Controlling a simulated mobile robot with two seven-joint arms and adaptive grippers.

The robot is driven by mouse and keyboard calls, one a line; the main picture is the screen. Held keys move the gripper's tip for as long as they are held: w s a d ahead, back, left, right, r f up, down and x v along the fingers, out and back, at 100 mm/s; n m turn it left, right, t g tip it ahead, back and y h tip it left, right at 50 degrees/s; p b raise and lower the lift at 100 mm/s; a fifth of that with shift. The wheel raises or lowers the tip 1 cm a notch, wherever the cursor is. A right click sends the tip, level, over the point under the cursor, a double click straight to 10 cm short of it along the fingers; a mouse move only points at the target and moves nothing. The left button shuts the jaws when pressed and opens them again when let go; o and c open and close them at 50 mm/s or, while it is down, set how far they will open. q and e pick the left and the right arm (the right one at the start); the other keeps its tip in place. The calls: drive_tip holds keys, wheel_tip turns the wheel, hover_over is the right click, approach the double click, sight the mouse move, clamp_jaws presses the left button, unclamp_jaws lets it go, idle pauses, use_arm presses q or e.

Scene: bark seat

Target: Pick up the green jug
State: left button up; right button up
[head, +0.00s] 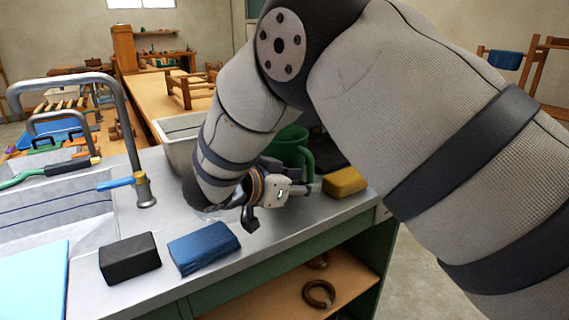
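The green jug (288,148) stands upright at the back right of the grey counter, partly hidden behind my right arm and gripper. Its handle faces the front right. My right gripper (304,188) is low over the counter, just in front of the jug and close to the handle. I cannot tell whether its fingers touch the handle or how far apart they are. My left gripper is not in view.
A yellow block (345,182) lies right of the jug, near the counter's edge. A pale basin (180,140) is behind my arm. A black block (129,258) and blue block (204,247) lie at the front. A sink with a tap (140,185) is at left.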

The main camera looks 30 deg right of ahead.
sight(311, 166)
drive_tip(key=x, duration=0.4)
drive_tip(key=shift+a+f, duration=0.1)
clamp_jaws()
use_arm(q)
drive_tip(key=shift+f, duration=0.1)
use_arm(e)
drive_tip(key=shift+w+r, duration=0.1)
drive_tip(key=shift+r, duration=0.45)
drive_tip(key=r, duration=0.3)
drive_tip(key=shift+s+a+r+p, duration=0.15)
drive_tip(key=shift+s+r+p, duration=0.1)
drive_tip(key=shift+s+p, duration=0.05)
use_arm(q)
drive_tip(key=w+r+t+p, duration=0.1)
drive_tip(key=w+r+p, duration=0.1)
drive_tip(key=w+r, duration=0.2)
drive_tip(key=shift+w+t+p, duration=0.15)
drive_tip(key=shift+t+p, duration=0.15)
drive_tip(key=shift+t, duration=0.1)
use_arm(e)
drive_tip(key=s+a+r, duration=0.4)
drive_tip(key=s+r, duration=0.4)
drive_tip(key=s, duration=0.4)
drive_tip(key=shift+s+r, duration=0.3)
drive_tip(key=shift+s, duration=0.1)
